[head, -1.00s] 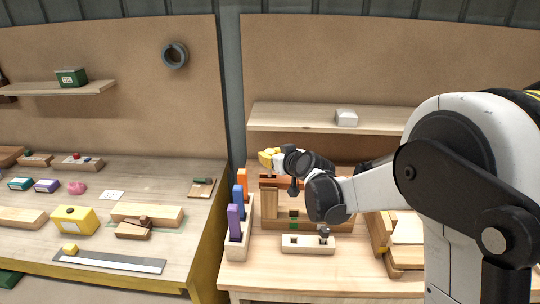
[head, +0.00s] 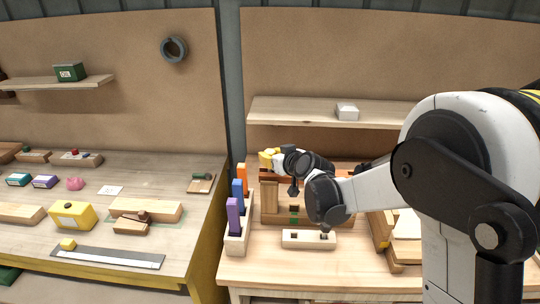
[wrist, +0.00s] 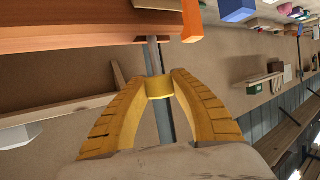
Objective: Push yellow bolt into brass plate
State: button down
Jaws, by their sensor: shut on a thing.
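My gripper (wrist: 159,80) has yellow fingers closed around the yellow bolt head (wrist: 160,90) in the wrist view. The grey bolt shank (wrist: 152,56) runs from the fingers to the edge of a reddish wooden beam (wrist: 75,30). I cannot tell how far the shank is in. In the head view, my gripper (head: 269,158) is above the left end of the wooden stand (head: 269,197), and the bolt is not distinct. I cannot pick out the brass plate in either view.
A holder (head: 237,237) with purple, blue and orange bars stands just left of the stand. A pale block (head: 308,239) with holes lies in front. A shelf (head: 300,112) with a white box (head: 347,112) hangs behind. The bench front (head: 270,270) is clear.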

jog(key=shift+f+b, duration=1.45)
jog(key=shift+f, duration=0.35)
jog(key=c, duration=1.1)
grip_release()
jog(key=v, duration=1.2)
jog(key=shift+d, duration=0.1)
jog(key=s+d+f+m+g+h+b, duration=0.1)
jog(key=s+d+f+m+h, duration=0.1)
jog(key=s+d, duration=0.3)
jog(key=s+d+f+m+g+h+b, duration=0.1)
jog(key=s+d, duration=0.4)
jog(key=s, duration=0.9)
jog(key=s+d+f+m+g+h+b, duration=0.1)
jog(key=s+d+f+m+g+h, duration=0.1)
jog(key=s+d, duration=0.4)
jog(key=s+g+h, duration=0.1)
jog(key=s, duration=0.3)
jog(key=shift+f+m, duration=0.3)
jog(key=shift+f, duration=0.05)
